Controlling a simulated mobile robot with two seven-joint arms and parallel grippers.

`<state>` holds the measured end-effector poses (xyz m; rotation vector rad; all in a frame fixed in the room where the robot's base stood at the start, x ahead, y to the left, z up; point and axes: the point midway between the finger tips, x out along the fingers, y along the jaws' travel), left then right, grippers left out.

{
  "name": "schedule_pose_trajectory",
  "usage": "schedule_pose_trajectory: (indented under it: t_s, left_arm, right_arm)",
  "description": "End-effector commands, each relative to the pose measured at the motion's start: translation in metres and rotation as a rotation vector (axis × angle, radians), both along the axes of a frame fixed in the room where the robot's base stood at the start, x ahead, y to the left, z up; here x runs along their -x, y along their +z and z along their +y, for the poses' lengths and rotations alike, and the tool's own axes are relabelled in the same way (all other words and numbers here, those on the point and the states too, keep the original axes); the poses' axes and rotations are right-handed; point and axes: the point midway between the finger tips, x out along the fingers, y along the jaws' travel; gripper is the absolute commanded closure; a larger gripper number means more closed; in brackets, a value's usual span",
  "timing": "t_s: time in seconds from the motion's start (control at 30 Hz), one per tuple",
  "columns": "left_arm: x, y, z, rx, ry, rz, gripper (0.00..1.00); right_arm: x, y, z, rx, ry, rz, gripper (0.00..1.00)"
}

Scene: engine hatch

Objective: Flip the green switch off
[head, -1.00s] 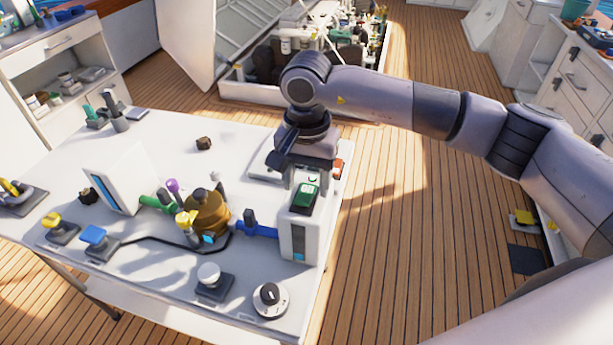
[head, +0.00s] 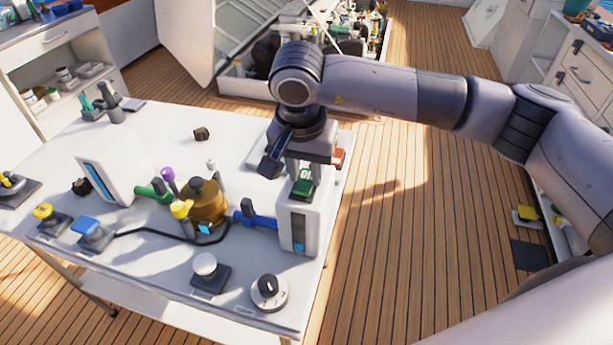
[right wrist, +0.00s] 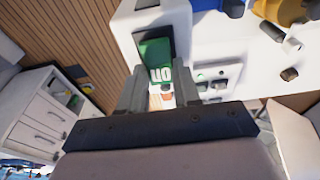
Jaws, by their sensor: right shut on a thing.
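The green switch (head: 303,187) is a rocker on top of a white box (head: 299,225) at the table's right edge. It also shows in the right wrist view (right wrist: 155,52), where its near part carries light letters that look like "On" upside down. My right gripper (head: 303,176) points down over the switch from behind. Its two fingers (right wrist: 160,84) stand either side of the rocker's lettered end, shut on it. The fingers partly hide the far end of the rocker in the head view. My left gripper is not in view.
A blue-handled valve (head: 255,219) joins the box's left side, beside a brass body (head: 205,205). A black-and-white dial (head: 268,290) and a white button (head: 205,265) sit in front. A red switch (head: 339,157) stands behind.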

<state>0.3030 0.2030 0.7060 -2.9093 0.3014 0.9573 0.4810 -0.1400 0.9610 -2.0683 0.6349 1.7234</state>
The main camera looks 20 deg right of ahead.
Motion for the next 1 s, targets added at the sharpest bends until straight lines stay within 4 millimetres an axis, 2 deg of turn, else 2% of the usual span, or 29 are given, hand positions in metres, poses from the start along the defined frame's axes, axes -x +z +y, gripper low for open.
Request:
schedule_pose_trajectory:
  t_s: [0.03, 0.2, 0.67, 0.7, 0.73, 0.77, 1.0]
  left_arm:
    - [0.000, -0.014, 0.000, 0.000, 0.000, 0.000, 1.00]
    - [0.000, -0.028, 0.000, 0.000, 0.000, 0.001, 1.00]
    - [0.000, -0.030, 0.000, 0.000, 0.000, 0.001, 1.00]
    - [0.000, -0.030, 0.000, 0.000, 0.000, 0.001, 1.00]
    - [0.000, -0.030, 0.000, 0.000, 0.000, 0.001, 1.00]
    - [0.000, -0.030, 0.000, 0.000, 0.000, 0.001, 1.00]
    - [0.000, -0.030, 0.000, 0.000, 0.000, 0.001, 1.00]
  right_arm:
    - [0.001, -0.005, 0.001, 0.018, 0.006, -0.030, 0.99]
    - [0.003, -0.003, 0.003, 0.064, 0.004, -0.097, 0.99]
    - [0.004, 0.001, 0.003, 0.082, 0.001, -0.125, 0.99]
    - [0.004, 0.001, 0.003, 0.082, 0.001, -0.125, 0.55]
    - [0.004, 0.001, 0.003, 0.082, 0.001, -0.125, 0.45]
    - [0.004, 0.001, 0.003, 0.082, 0.001, -0.125, 0.43]
    - [0.004, 0.001, 0.003, 0.081, 0.001, -0.124, 0.43]
